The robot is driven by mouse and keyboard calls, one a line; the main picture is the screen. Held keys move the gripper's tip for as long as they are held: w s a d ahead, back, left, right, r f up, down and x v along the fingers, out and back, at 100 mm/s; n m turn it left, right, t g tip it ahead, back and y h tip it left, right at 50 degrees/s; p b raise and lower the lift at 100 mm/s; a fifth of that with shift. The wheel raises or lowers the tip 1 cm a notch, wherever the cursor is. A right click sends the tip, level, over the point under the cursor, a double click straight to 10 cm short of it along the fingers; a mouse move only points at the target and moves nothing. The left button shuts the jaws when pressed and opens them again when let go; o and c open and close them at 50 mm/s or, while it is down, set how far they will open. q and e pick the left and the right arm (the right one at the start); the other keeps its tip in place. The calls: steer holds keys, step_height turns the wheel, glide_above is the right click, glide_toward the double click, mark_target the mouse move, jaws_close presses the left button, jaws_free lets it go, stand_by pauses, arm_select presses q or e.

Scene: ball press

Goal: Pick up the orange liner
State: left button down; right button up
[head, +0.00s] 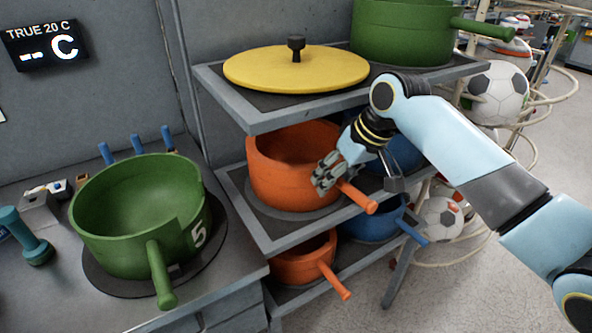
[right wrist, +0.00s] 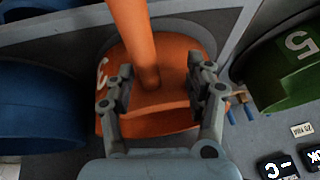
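An orange liner (head: 285,175), a round open pot with a straight handle, sits on the middle shelf in the head view. It also shows in the right wrist view (right wrist: 165,123), with its handle running up to the top edge. My right gripper (head: 328,173) is at the liner's handle side. In the right wrist view my right gripper (right wrist: 160,88) is open, its fingers apart on either side of the handle's base; I cannot tell whether they touch the liner. A second, smaller-looking orange liner (head: 302,262) sits on the shelf below. My left gripper is not in view.
The shelf above (head: 258,118) holds a yellow lid (head: 290,75) and a green pot (head: 400,35). Blue pots (head: 370,225) stand right of the orange ones. A green pot marked 5 (head: 130,240) stands on the left counter.

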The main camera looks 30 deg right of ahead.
jaws_close()
steer(key=shift+w+r, duration=0.1)
steer(key=shift+r, duration=0.05)
stand_by(0.4)
